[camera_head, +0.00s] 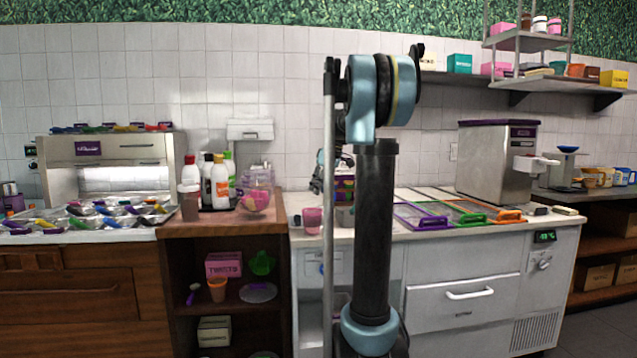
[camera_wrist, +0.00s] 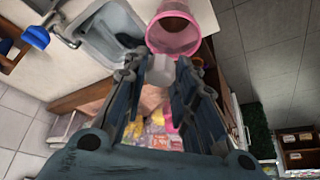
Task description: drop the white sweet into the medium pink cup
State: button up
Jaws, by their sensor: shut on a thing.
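The white sweet (camera_wrist: 160,72) is a small pale block between my fingertips in the wrist view. My gripper (camera_wrist: 162,66) is shut on it. A pink cup (camera_wrist: 204,14) shows just beyond the sweet, with its open mouth and brownish inside in sight. The sweet overlaps the near rim in that view, and I cannot tell its height over the cup. In the head view the pink cup (camera_head: 312,221) stands upright on the white counter. My gripper (camera_head: 320,178) is above it there, partly hidden behind my arm. The sweet cannot be made out in the head view.
A grey metal container (camera_wrist: 112,38) sits beside the cup, with a blue scoop (camera_wrist: 37,38) farther left. Several bottles (camera_head: 219,182) and a clear pink-tinted jug (camera_head: 255,200) stand on the wooden counter at left. Purple, green and orange framed lids (camera_head: 422,215) lie to the right.

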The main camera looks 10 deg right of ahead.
jog(key=shift+f, duration=0.65)
jog(key=o, duration=0.8)
jog(key=v, duration=1.2)
jog(key=shift+f, duration=0.1)
